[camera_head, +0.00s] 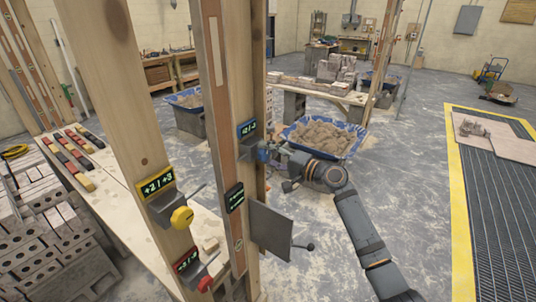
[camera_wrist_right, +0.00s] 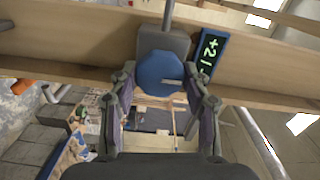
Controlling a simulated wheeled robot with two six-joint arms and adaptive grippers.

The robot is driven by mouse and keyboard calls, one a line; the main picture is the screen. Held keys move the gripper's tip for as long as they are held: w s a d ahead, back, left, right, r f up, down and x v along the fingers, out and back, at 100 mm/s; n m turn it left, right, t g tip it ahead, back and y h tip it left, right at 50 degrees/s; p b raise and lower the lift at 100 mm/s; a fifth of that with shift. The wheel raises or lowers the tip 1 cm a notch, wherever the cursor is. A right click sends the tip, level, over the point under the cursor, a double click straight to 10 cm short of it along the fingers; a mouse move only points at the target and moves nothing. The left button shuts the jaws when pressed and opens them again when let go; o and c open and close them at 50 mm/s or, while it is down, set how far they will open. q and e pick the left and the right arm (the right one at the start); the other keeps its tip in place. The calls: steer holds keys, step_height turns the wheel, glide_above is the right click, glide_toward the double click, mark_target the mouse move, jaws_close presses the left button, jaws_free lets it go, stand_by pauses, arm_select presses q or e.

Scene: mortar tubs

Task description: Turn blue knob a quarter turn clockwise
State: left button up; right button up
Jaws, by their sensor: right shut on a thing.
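The blue knob (camera_wrist_right: 160,73) is on a grey box on a wooden post, beside a blue-framed display (camera_wrist_right: 207,50) with green characters. My right gripper (camera_wrist_right: 160,80) has a finger on either side of the knob and is shut on it. A pale mark on the knob's face runs roughly level toward the right finger in the wrist view. In the head view the right gripper (camera_head: 274,153) reaches the post from the right and partly hides the blue knob (camera_head: 262,153). My left gripper is not in view.
A grey plate (camera_head: 268,230) juts out below my right gripper. A blue tub (camera_head: 352,152) of mortar stands behind.

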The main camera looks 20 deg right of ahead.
steer(key=o, duration=1.2)
steer(key=shift+c, duration=0.2)
steer(key=shift+s+d, duration=0.1)
steer(key=shift+d, duration=0.05)
steer(key=v, duration=1.1)
steer(key=shift+s+d, duration=0.2)
steer(key=shift+s, duration=0.1)
